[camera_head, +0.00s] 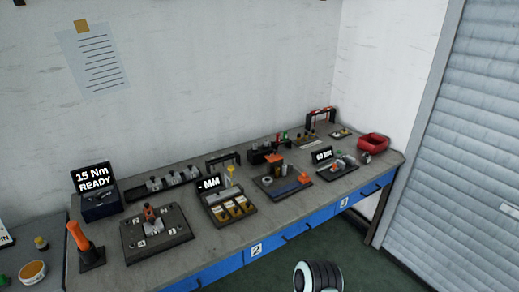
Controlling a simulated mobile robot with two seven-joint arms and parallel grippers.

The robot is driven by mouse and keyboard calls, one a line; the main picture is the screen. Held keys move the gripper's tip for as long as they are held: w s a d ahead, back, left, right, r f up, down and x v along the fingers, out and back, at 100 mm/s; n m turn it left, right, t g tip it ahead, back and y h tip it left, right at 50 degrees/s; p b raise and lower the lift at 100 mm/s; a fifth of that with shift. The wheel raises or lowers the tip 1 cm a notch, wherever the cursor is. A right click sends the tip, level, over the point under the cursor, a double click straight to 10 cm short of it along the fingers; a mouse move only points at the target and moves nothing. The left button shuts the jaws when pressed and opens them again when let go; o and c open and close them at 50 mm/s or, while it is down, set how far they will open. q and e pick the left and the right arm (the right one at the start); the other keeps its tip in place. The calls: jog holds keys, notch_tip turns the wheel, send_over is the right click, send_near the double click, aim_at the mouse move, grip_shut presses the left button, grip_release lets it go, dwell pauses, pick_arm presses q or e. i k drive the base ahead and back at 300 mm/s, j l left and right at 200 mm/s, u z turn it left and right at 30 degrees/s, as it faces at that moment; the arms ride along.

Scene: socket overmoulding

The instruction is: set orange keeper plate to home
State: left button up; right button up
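Small orange parts show on a dark fixture board (268,196) on the workbench, in the middle right of the head view. One orange piece (302,178) lies at the board's right side, and another orange part (274,161) stands at its back. I cannot tell which of them is the keeper plate, nor where its home is marked. Neither of my grippers is in view. A rounded white and black part of my own body shows at the bottom edge, apart from the bench.
The grey bench (205,256) has blue drawers below. A "15 Nm READY" display (95,176), an orange-handled tool (79,237), a tray with yellow compartments (230,211) and a red bowl (373,142) stand on it. A shutter (465,150) is at the right.

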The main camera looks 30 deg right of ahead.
aim_at(275, 157)
jog(key=l+u, duration=0.2)
jog(key=l, duration=0.35)
jog(key=k+l+u, duration=0.2)
jog(key=l, duration=0.85)
jog(key=k+l+u, duration=0.1)
jog(key=l, duration=0.5)
jog(key=k+l, duration=0.1)
jog(key=l, duration=0.45)
jog(key=l+u, duration=0.1)
jog(key=l, duration=0.45)
